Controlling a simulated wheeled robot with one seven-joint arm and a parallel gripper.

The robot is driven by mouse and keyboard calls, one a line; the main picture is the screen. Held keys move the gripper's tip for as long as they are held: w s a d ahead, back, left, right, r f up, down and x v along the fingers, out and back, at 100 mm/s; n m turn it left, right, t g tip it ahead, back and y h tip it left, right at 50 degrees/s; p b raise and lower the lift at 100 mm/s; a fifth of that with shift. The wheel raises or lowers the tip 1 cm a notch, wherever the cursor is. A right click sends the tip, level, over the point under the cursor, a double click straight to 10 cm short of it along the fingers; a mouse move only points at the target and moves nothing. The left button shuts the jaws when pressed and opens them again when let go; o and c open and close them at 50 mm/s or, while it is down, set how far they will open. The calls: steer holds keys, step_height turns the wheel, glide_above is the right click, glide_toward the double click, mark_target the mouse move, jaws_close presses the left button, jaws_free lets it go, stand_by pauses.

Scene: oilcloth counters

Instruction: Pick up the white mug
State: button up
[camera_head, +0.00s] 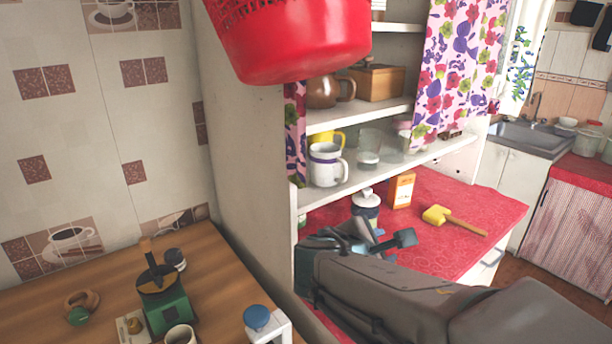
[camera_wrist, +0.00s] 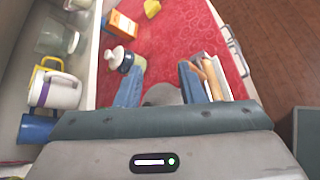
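The white mug (camera_head: 325,167) stands upright on the lower shelf, with a dark band near its rim and its handle to the right. In the wrist view the white mug (camera_wrist: 60,92) shows at the left, with a purple band. My gripper (camera_head: 387,234) is over the red counter, lower than the shelf and to the right of the mug. In the wrist view my gripper (camera_wrist: 160,82) has its two fingers apart, with nothing held between them. The mug is outside the fingers, off to their left.
A yellow mug (camera_head: 328,138) stands behind the white mug, and glasses (camera_head: 368,148) stand to its right. A white jar with a dark band (camera_head: 366,203), an orange box (camera_head: 401,190) and a yellow-headed tool (camera_head: 438,215) are on the red counter. A red basket (camera_head: 290,40) hangs above.

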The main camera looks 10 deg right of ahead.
steer(key=w+a+r+n+t+b, duration=0.1)
steer(key=w+a+r+n+t, duration=0.15)
steer(key=w+n, duration=0.2)
steer(key=n+t+b, duration=0.1)
steer(key=n+t, duration=0.4)
steer(key=n, duration=0.3)
glide_toward(345, 173)
steer(key=shift+n+y, duration=0.25)
steer(key=shift+y, duration=0.25)
steer(key=shift+d+r+p+x, duration=0.15)
steer(key=shift+p+x, duration=0.45)
steer(key=shift+x, duration=1.45)
steer(key=shift+d+r+p+x, duration=0.1)
steer(key=shift+p+x, duration=0.45)
steer(key=shift+x, duration=1.5)
steer(key=shift+s, duration=0.15)
steer(key=shift+c, duration=0.3)
jaws_close()
